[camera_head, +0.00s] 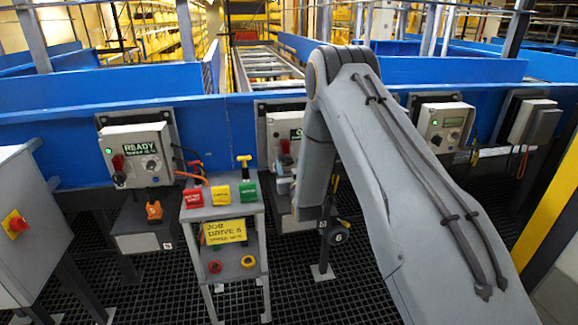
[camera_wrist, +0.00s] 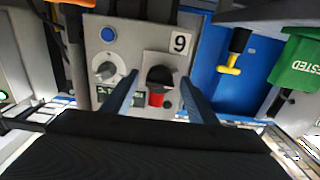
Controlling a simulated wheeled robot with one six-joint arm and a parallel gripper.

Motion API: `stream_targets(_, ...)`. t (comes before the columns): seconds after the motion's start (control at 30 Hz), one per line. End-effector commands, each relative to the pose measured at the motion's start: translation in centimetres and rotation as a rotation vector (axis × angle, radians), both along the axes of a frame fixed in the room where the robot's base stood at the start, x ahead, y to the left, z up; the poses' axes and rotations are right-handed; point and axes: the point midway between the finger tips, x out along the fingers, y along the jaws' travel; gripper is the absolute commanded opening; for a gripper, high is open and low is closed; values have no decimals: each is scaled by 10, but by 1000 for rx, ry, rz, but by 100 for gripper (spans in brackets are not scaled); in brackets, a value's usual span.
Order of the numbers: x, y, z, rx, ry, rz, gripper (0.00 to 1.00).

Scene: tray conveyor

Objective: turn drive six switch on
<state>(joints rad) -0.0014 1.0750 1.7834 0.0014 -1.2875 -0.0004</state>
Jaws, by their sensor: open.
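The grey drive box (camera_wrist: 130,50) fills the middle of the wrist view, which looks upside down. The black and red switch (camera_wrist: 157,98) sits on a pale plate. My gripper (camera_wrist: 159,77) is open, with one blue-grey finger on each side of the switch; I cannot tell whether they touch it. In the head view the middle drive box (camera_head: 272,140) is partly hidden by my arm, with its red switch part (camera_head: 285,146) showing. My fingers are not clear there.
A grey stand (camera_head: 229,279) carries a yellow sign (camera_head: 225,232) reading "JOB DRIVE 6" and red, yellow and green blocks. Another box (camera_head: 138,155) reading READY is at left, and one more (camera_head: 443,127) at right. Blue conveyor walls (camera_head: 60,150) run behind.

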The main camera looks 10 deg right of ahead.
Motion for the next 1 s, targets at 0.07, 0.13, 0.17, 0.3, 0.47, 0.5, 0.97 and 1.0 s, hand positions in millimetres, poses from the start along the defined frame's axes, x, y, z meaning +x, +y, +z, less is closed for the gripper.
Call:
stream_targets(0.07, 0, 0, 0, 0, 0, 0, 53)
stream_targets(0.13, 0, 0, 0, 0, 0, 0, 46)
stream_targets(0.17, 0, 0, 0, 0, 0, 0, 41)
stream_targets(0.3, 0, 0, 0, 0, 0, 0, 17)
stream_targets(0.47, 0, 0, 0, 3, 0, 0, 12)
stream_targets(0.5, 0, 0, 0, 6, 0, 0, 12)
stream_targets(0.97, 0, 0, 0, 234, -1, 0, 12)
stream_targets(1.0, 0, 1, 0, 270, -1, 0, 12)
